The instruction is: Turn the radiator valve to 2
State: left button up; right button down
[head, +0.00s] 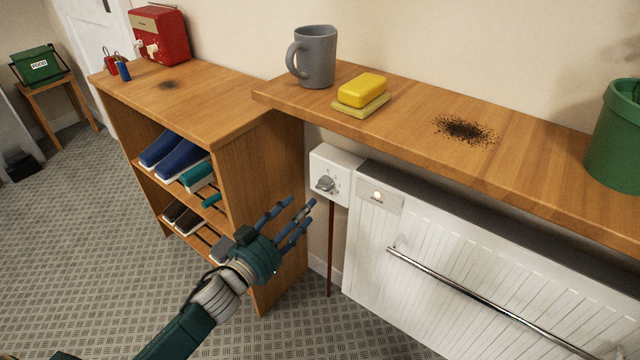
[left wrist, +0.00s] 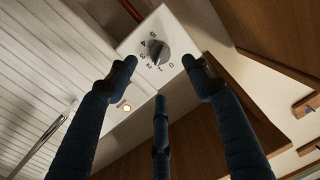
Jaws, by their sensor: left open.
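The radiator valve is a white box (head: 338,172) at the radiator's left end, under the shelf, with a grey knob (head: 325,184) on its front. In the left wrist view the knob (left wrist: 158,54) sits inside a ring of numbers from 0 to 5. I cannot tell surely which number it points at. My left gripper (head: 290,220) is open and empty, below and left of the knob in the head view. In the left wrist view its blue fingers spread around the dial's picture, apart from the knob. My right gripper is not in view.
The wooden shelf (head: 400,122) overhangs the valve and carries a grey mug (head: 317,57) and a yellow block on a sponge-like pad (head: 362,104). The white radiator (head: 450,250) with its chrome rail (head: 480,300) is at right. A shoe rack (head: 280,165) stands close at left.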

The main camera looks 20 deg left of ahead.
aim_at(324, 185)
pick_arm(q)
jog(key=b+x, duration=0.1)
jog(key=x, duration=0.8)
jog(key=shift+w, duration=0.2)
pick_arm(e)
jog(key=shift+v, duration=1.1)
pick_arm(q)
jog(key=shift+d, duration=0.15)
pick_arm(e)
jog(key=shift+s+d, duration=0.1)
